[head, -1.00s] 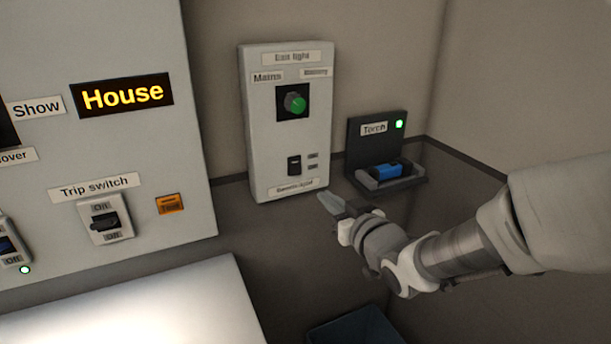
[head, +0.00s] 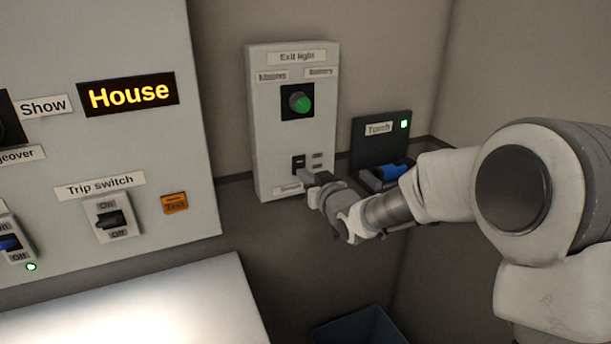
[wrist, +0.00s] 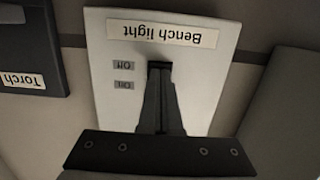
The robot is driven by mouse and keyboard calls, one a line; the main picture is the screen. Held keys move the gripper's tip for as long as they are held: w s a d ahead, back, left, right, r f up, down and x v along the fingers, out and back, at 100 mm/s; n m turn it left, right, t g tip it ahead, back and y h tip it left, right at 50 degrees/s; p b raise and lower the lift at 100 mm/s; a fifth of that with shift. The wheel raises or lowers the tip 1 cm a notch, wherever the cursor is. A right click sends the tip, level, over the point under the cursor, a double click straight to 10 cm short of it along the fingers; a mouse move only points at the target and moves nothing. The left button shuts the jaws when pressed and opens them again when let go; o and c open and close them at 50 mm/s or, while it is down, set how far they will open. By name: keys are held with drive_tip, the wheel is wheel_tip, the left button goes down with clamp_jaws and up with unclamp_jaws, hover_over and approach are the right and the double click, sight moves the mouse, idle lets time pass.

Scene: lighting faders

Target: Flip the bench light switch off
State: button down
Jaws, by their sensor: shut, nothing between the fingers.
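The bench light switch (head: 298,161) is a small dark switch low on a pale panel (head: 265,120), with two small tags to its right. In the wrist view, upside down, the panel carries a "Bench light" label (wrist: 162,32) and the tags "Off" (wrist: 123,65) and "On" (wrist: 123,85); "Off" is nearer the label. My gripper (head: 309,179) is shut and empty, its tips at the switch's lower end. In the wrist view my gripper (wrist: 159,68) covers most of the switch. Whether it touches, and which way the switch is set, I cannot tell.
Higher on the same panel is a green exit light knob (head: 300,102). A torch holder (head: 380,140) with a blue torch (head: 393,172) stands right of the panel, close behind my arm. A larger panel with a trip switch (head: 110,220) is at left.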

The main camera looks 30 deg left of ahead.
idle(0.3)
drive_tip(key=shift+w+a+b, duration=0.1)
drive_tip(key=shift+a+b, duration=0.05)
drive_tip(key=shift+b, duration=0.65)
drive_tip(key=shift+f, duration=0.1)
